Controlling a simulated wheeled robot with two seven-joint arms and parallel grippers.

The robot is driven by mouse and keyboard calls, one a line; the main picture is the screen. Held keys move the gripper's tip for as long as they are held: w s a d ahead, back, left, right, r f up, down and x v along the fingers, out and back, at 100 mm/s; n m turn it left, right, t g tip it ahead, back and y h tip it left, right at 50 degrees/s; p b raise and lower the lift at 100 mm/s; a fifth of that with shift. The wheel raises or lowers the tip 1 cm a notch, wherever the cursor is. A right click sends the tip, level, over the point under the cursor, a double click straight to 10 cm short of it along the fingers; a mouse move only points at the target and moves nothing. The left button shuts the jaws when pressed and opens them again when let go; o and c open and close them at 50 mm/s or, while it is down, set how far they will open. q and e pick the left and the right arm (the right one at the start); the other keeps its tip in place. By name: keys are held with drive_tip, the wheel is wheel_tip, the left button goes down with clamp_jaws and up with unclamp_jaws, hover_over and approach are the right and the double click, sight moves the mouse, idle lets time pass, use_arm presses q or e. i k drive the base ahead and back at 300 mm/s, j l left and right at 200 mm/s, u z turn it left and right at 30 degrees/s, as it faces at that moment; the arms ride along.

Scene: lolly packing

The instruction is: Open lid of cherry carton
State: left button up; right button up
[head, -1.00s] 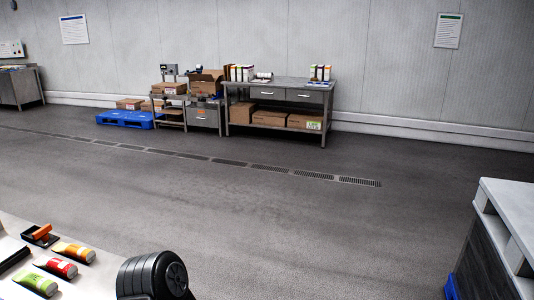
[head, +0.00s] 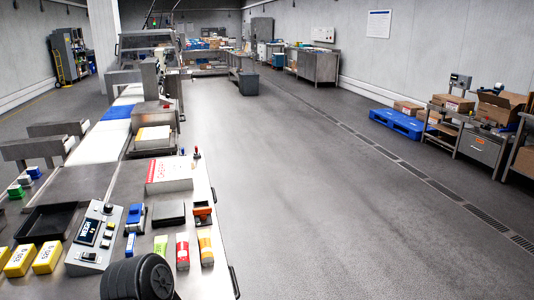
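A white carton (head: 170,177) with red lettering, seemingly reading "CHERRY", sits on the near part of the long steel worktable (head: 215,235). Its top looks flat and closed, though it is too small to be sure of the lid's edges. Neither of my grippers is in view. A black rounded part of my own body shows at the bottom edge and hides part of the table.
Green, red and orange packs (head: 182,251) lie in front of the carton. A dark flat device (head: 168,213), an orange-and-black tool (head: 202,213), a control box (head: 97,238) and a black tray (head: 45,222) are nearby. Open floor (head: 300,190) lies right of the table.

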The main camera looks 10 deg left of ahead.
sight(179, 168)
drive_tip(key=i+l+u, duration=0.2)
drive_tip(key=l+u, duration=0.15)
drive_tip(key=i+l+u, duration=0.15)
drive_tip(key=l+u, duration=0.2)
drive_tip(key=i+l+u, duration=0.1)
drive_tip(key=l+u, duration=0.65)
drive_tip(key=i+l+z, duration=0.15)
drive_tip(key=i+l, duration=0.2)
drive_tip(key=i, duration=0.2)
drive_tip(key=i+l+z, duration=0.1)
drive_tip(key=i+l, duration=0.15)
drive_tip(key=i, duration=0.35)
drive_tip(key=i+l+z, duration=0.15)
drive_tip(key=i, duration=0.4)
drive_tip(key=i+l+z, duration=0.15)
drive_tip(key=i, duration=0.45)
drive_tip(key=l, duration=0.1)
